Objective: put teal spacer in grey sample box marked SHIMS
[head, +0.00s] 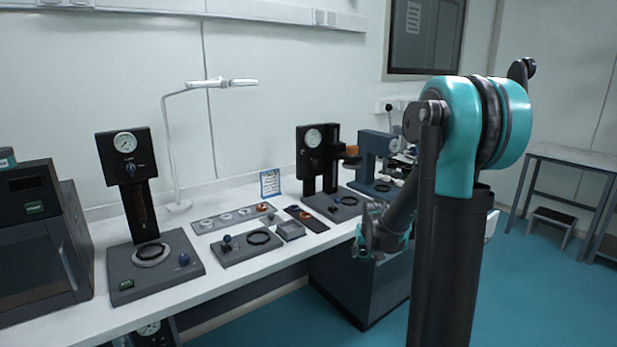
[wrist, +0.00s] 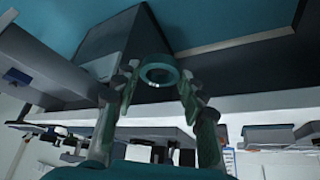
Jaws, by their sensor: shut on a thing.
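The teal spacer (wrist: 160,58) is a ring held between the two fingertips of my gripper (wrist: 160,82) in the wrist view. In the head view my gripper (head: 378,240) is in front of the table's right part, out past its front edge; the spacer is too small to make out there. A small grey box (head: 291,231) stands on the table left of my gripper, apart from it. It looks like the sample box, but no SHIMS marking can be read.
Left of the box is a flat fixture with a black ring (head: 236,250). Behind lie a grey strip with several rings (head: 213,224) and a dark tray with orange pieces (head: 315,225). Gauge presses stand at left (head: 125,172) and behind (head: 312,165). The table's front edge (head: 230,284) is clear.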

